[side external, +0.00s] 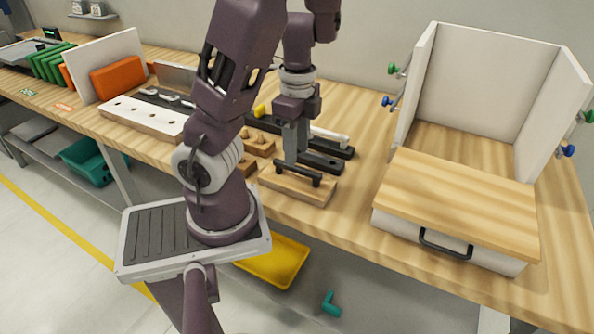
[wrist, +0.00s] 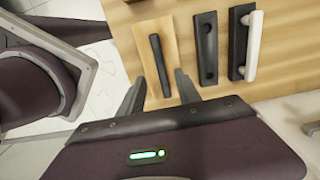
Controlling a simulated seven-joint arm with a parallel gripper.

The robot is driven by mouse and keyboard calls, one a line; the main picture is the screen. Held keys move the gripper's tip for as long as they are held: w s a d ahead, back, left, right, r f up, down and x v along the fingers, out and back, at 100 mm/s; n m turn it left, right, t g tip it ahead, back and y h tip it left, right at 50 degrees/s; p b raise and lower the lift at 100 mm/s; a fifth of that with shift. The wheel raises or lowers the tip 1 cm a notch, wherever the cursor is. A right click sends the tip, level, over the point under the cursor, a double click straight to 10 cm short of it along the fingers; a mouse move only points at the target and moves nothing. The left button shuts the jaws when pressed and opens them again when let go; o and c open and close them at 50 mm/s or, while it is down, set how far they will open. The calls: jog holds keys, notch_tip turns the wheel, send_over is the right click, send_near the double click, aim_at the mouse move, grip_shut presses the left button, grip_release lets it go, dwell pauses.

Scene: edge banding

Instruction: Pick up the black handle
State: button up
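The black handle (side external: 304,174) is a dark bar lying on a pale wooden block (side external: 318,193) near the front edge of the bench. In the wrist view the handle (wrist: 160,65) runs up and down the picture on its block (wrist: 175,45). My gripper (side external: 291,155) points down at the handle in the side view. In the wrist view my gripper (wrist: 160,78) has its two fingers apart, one to each side of the handle's line. The handle shows clear of both fingers there. The exact fingertip height over the handle is hard to tell.
A black plate (wrist: 206,48) and a white handle (wrist: 254,46) on a black base lie beside the block. A wooden-topped drawer unit (side external: 460,200) with its own black pull (side external: 445,246) stands to the right. Small wooden pieces (side external: 258,146) sit left of my gripper.

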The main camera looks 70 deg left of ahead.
aim_at(296, 167)
jog(key=shift+a+f, duration=0.15)
jog(key=shift+f, duration=1.4)
jog(key=shift+a+f, duration=0.1)
jog(key=shift+f, duration=1.4)
grip_shut()
